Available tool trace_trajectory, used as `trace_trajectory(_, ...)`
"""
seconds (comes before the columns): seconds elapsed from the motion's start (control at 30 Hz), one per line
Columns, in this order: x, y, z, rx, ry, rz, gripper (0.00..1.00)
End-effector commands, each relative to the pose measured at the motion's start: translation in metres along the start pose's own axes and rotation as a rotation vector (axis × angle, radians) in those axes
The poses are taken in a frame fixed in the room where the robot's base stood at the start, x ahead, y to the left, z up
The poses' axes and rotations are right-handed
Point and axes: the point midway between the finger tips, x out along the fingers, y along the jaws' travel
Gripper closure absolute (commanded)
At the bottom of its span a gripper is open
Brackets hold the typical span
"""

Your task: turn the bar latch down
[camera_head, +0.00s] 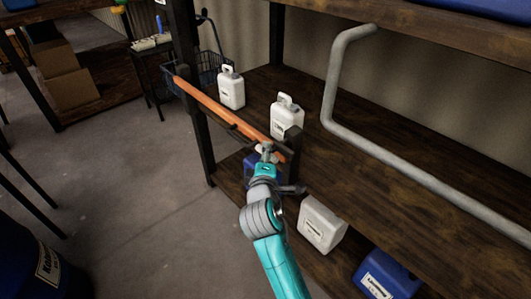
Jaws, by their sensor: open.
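The bar latch is a long orange bar (215,108) with a dark strip along part of it. It runs slantwise in the picture from a dark post at the upper left to a dark post at the lower right, at the end of a wooden shelf. My gripper (265,148) is open at the bar's lower right part, in front of it in the picture. I cannot tell whether the fingers touch the bar. The gripper and my teal arm hide a little of the bar's right end and a blue container below.
White jugs (231,88) (287,115) stand on the shelf behind the bar. A white container (321,226) and a blue container (386,277) sit lower right. A bent grey pipe (400,165) crosses the shelf. The floor (130,200) to the left is clear.

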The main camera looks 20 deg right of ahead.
Motion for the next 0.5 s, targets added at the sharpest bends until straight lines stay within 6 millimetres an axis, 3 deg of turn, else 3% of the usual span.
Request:
trace_trajectory(0.2,0.0144,0.0,0.0005,0.0,-0.001,0.0,0.52)
trace_trajectory(0.47,0.0153,0.0,0.0004,0.0,0.0,0.0,0.52)
trace_trajectory(0.5,0.0152,0.0,0.0004,0.0,0.0,0.0,0.57)
